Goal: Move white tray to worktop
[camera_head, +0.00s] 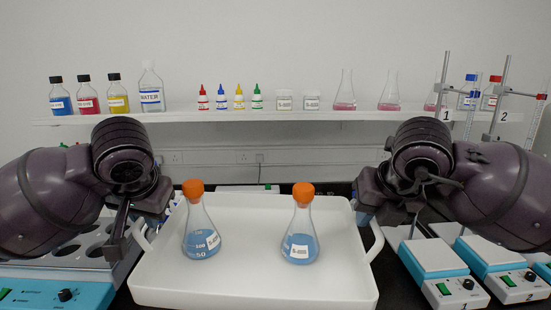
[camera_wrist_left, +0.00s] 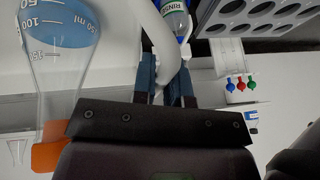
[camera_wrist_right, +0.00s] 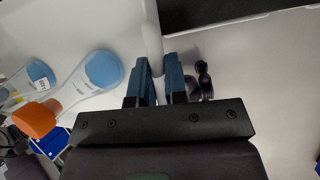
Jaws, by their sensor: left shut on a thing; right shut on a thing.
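The white tray (camera_head: 255,288) is in the middle of the head view, in front of me. Two conical flasks with orange stoppers and blue liquid, a left flask (camera_head: 201,240) and a right flask (camera_head: 300,245), stand upright on it. My left gripper (camera_head: 130,232) is shut on the tray's left handle, whose white bar (camera_wrist_left: 160,45) passes between the fingers in the left wrist view. My right gripper (camera_head: 372,215) is shut on the right handle, and its bar (camera_wrist_right: 152,35) shows between the fingers in the right wrist view. The tray's underside is hidden.
A rack with round holes (camera_head: 75,250) is at the left. Two white-and-teal stirrers, one (camera_head: 440,270) nearer the tray and one (camera_head: 505,265) farther right, stand at the right. A shelf (camera_head: 300,116) with bottles and flasks runs along the back wall.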

